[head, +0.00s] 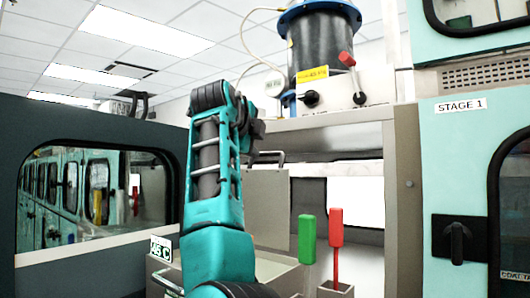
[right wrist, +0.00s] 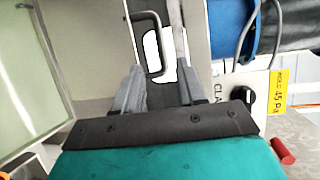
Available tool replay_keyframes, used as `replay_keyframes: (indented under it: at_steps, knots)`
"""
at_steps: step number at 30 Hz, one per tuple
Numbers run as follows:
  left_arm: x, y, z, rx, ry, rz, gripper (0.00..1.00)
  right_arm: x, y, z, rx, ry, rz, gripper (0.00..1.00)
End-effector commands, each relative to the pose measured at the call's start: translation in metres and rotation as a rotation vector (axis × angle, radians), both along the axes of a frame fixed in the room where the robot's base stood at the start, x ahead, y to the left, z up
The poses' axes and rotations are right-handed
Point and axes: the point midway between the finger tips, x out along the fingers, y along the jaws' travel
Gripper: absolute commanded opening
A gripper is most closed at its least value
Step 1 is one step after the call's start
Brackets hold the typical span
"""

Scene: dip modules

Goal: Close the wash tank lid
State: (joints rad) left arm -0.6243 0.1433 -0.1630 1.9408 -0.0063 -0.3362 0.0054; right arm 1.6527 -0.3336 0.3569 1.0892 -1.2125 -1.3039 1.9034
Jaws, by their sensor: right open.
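The wash tank lid (head: 268,210) is a flat grey panel standing raised and upright behind the tank (head: 275,268) in the head view. A dark bar handle (head: 270,155) is at its top edge. My right gripper (head: 252,132) is up by this handle, partly hidden by my own teal arm. In the right wrist view my right gripper (right wrist: 158,85) is open, its two grey fingers apart. The looped handle (right wrist: 151,45) shows at and beyond the fingertips; I cannot tell whether it lies between them. My left gripper is not in view.
A green-handled tool (head: 306,240) and a red-handled tool (head: 336,228) stand upright right of the lid. A blue-rimmed dark vessel (head: 322,45) with a red-knobbed lever (head: 347,60) sits above. A teal STAGE 1 cabinet (head: 458,150) is at right, a dark windowed panel (head: 100,130) at left.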

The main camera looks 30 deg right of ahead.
Motion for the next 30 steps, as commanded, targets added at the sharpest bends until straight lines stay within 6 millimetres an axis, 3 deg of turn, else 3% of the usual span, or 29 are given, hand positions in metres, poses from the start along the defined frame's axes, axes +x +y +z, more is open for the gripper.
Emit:
replay_keyframes:
  at_steps: [6, 13, 28, 30]
  knots:
    - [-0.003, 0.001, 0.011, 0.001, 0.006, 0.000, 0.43, 0.034, -0.035, -0.007, 0.001, 0.004, -0.002, 0.40]
    - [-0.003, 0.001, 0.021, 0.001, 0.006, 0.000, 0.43, 0.060, -0.060, -0.014, -0.001, 0.002, -0.001, 0.40]
    - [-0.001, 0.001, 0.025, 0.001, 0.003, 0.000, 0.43, 0.070, -0.069, -0.019, 0.001, 0.001, -0.001, 0.40]
    - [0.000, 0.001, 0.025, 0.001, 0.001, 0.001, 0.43, 0.070, -0.069, -0.019, 0.000, 0.000, -0.001, 0.33]
